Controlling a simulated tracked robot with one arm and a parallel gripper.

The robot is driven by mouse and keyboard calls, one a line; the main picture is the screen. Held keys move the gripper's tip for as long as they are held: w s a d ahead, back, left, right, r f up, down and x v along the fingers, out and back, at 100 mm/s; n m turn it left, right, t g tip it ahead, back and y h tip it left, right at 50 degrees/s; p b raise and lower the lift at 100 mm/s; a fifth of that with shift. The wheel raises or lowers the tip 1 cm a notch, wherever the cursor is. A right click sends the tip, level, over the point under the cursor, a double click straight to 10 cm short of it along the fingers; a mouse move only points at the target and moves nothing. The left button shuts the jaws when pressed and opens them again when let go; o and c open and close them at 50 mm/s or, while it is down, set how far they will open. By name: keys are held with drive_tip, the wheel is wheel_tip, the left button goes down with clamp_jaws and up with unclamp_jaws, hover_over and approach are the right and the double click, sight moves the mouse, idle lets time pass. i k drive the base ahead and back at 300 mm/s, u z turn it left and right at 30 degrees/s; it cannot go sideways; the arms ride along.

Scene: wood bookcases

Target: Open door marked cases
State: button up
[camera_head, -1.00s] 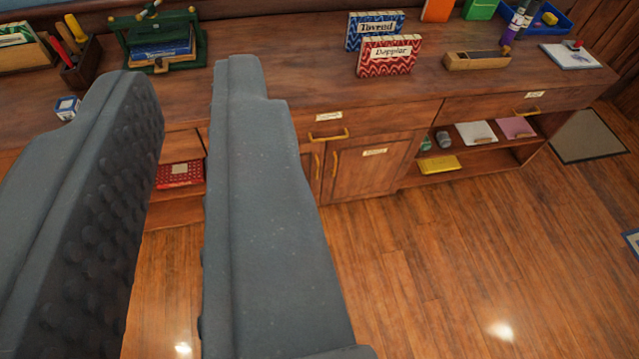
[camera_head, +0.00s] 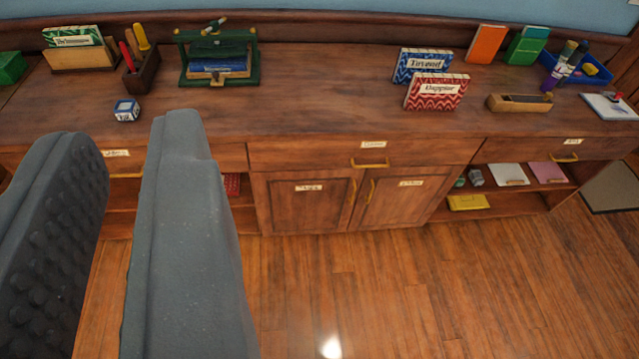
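Two wooden cabinet doors sit side by side under the counter, right of the middle of the view. The left door (camera_head: 303,212) and the right door (camera_head: 402,207) each have a small pale label too blurred to read, so I cannot tell which says cases. Both look shut. Their upright brass handles, the left one (camera_head: 351,191) and the right one (camera_head: 371,191), stand close together at the middle seam. My gripper (camera_head: 125,136) is at the left of the view, nearer to me than the cabinet. Its two grey fingers are apart with nothing between them.
A drawer (camera_head: 300,154) with a brass handle is above the doors. Open shelves flank them, the right one holding a yellow item (camera_head: 467,202). The counter (camera_head: 310,110) carries books, a green press (camera_head: 218,62) and a small cube (camera_head: 127,110). The wooden floor (camera_head: 420,290) in front is clear.

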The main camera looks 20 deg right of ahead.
sight(309, 202)
drive_tip(key=u, duration=0.1)
drive_tip(key=i, duration=0.85)
drive_tip(key=z, duration=0.6)
